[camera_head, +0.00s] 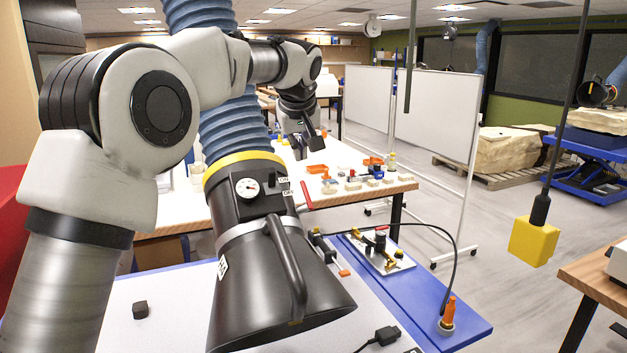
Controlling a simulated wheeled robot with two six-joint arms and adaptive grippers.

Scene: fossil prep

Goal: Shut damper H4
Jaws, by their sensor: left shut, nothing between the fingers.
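A black extraction hood (265,270) with a yellow collar (243,158) hangs in the foreground on a ribbed blue hose (228,115). Its neck carries a round dial (247,187), small white labels, and a short red-tipped lever (306,194) sticking out on the right side. The labels are too small to read surely, so I cannot confirm H4. My left arm reaches over from the left and passes behind the hose. My left gripper (308,144) points down, shut and empty, above and apart from the red lever. My right gripper is out of view.
A wooden table (350,197) with small orange, blue and tan parts stands behind the hood. Below is a pale worktop with a blue board (455,318), a black cube (140,309) and a cable. A yellow pendant box (534,241) hangs at right. White screens stand beyond.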

